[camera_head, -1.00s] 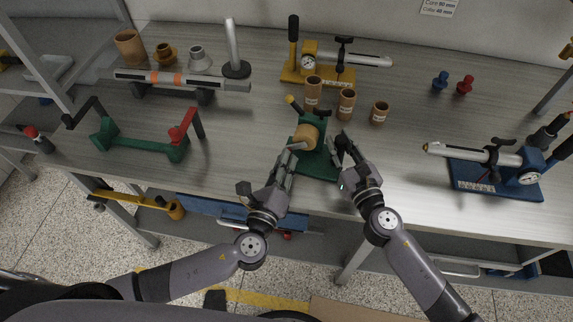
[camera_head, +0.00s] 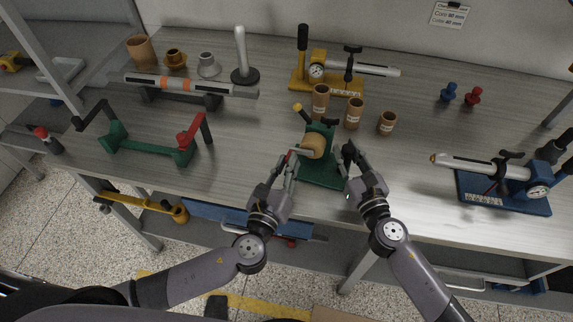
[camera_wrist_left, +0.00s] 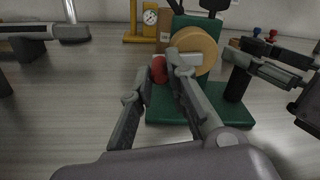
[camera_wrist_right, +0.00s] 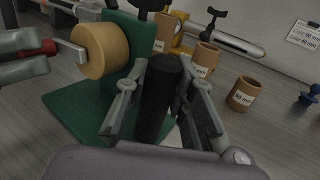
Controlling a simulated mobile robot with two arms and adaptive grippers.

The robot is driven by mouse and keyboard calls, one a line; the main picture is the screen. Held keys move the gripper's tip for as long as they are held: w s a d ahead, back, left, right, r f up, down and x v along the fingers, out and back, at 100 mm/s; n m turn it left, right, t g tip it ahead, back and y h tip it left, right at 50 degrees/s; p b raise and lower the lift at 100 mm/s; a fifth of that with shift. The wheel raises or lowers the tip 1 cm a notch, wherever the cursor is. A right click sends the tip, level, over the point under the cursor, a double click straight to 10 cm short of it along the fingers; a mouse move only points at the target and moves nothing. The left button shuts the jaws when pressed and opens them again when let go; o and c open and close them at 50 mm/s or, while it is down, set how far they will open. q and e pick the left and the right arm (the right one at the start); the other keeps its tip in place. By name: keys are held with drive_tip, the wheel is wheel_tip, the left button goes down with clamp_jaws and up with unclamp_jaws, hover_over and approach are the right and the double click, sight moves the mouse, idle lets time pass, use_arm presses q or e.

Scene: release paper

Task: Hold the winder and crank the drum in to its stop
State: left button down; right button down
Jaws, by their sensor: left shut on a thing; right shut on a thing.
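The winder has a green base (camera_head: 320,173), a tan drum (camera_head: 314,146) and a metal crank arm (camera_head: 301,152) with a red handle (camera_wrist_left: 158,70). It stands near the table's front edge. My left gripper (camera_head: 289,159) is shut on the red handle at the drum's left; its fingers straddle the handle in the left wrist view. My right gripper (camera_head: 348,152) is shut on the winder's upright black grip (camera_wrist_right: 160,90), right of the drum. The drum's stop cannot be made out.
Several brown tubes (camera_head: 353,113) stand just behind the winder. A green cradle with a red arm (camera_head: 150,146) is at left, and a blue-based gauge tool (camera_head: 500,190) at right. A yellow gauge stand (camera_head: 325,80) is behind.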

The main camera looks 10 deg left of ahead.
use_arm(q)
drive_tip(key=c, duration=1.8)
unclamp_jaws()
drive_tip(key=s+a, duration=0.1)
drive_tip(key=s, duration=1.1)
drive_tip(key=shift+a, duration=0.25)
